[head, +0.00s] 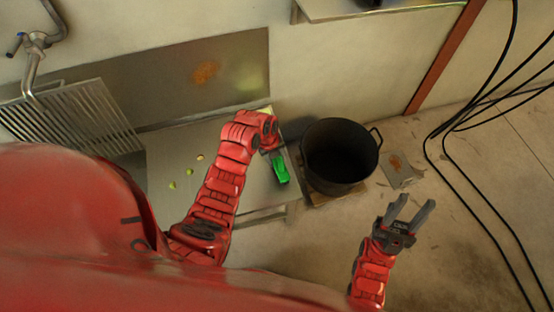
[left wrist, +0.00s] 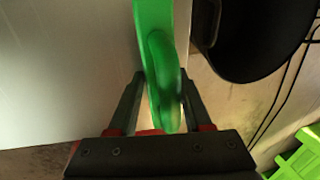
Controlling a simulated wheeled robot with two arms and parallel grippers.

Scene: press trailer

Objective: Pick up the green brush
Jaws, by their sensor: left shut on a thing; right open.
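The green brush (head: 281,171) shows in the head view at the right end of the grey table, at the end of my left arm. In the left wrist view the brush (left wrist: 154,25) runs between the two fingers, with a rounded loop-like part toward the palm. My left gripper (left wrist: 161,82) is shut on it; its fingers are mostly hidden in the head view. I cannot tell whether the brush touches the tabletop. My right gripper (head: 411,208) is open and empty over the floor at the lower right.
A large black pot (head: 340,183) stands just right of the table (head: 170,148). Three small yellowish pieces lie on the table left of my left arm. A slatted rack (head: 75,120) is at the left. Black cables (head: 428,145) hang at the right. A bright green object (left wrist: 300,158) shows lower right in the wrist view.

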